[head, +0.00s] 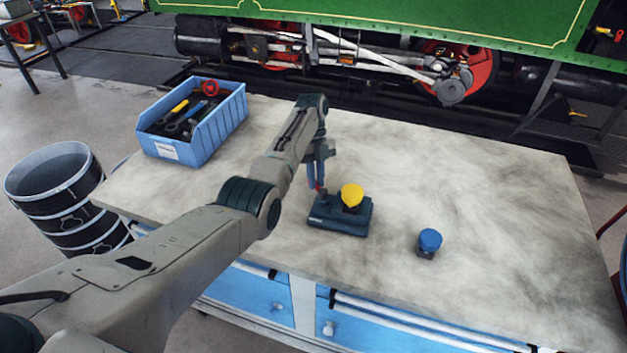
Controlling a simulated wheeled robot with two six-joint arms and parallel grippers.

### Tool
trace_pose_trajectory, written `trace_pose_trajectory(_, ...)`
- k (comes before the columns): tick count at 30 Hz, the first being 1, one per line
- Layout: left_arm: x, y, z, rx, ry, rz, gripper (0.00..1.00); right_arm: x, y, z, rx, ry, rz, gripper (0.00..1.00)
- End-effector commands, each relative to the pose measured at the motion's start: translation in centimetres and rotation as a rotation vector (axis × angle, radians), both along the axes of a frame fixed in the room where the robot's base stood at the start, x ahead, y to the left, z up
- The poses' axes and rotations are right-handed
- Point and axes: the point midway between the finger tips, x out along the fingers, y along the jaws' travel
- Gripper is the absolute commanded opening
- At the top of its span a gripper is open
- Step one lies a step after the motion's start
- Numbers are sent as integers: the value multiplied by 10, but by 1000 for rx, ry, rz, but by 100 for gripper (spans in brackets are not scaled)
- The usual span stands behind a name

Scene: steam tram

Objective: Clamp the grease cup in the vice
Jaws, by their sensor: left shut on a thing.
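The dark teal vice (337,224) sits on the bench near its front edge. A cup with a yellow domed cap (352,193) stands upright at the vice's jaws; its lower part is partly hidden, and I cannot tell how tightly it is held. Another cup with a blue cap (430,239) stands on the bench to the right, apart from the vice. My left gripper (318,187) points down at the vice's left end, left of the yellow cap. It is shut on what looks like the vice's handle, which the fingers mostly hide. My right gripper is not in view.
A blue bin (204,138) with tools stands at the bench's back left. Dark drums (62,200) stand on the floor at left. The bench top (480,180) is clear at the right and back. A green steam tram (440,20) stands behind it.

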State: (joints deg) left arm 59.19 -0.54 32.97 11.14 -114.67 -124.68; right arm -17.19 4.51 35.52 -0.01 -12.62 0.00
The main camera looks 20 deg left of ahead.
Motion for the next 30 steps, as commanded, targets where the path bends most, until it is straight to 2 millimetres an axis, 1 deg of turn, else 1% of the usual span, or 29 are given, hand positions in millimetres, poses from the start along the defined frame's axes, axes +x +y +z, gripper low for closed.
trace_pose_trajectory(9,4,-3,1,0,-3,-107,0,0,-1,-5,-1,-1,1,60)
trace_pose_trajectory(24,4,-4,1,0,-4,-125,0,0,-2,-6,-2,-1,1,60)
trace_pose_trajectory(25,4,-4,1,0,-4,-125,17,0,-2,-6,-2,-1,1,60)
trace_pose_trajectory(27,4,-4,1,0,-4,-125,31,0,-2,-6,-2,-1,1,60)
trace_pose_trajectory(28,4,-4,1,0,-4,-125,37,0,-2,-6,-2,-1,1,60)
trace_pose_trajectory(30,4,-4,1,0,-2,-124,37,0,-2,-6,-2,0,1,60)
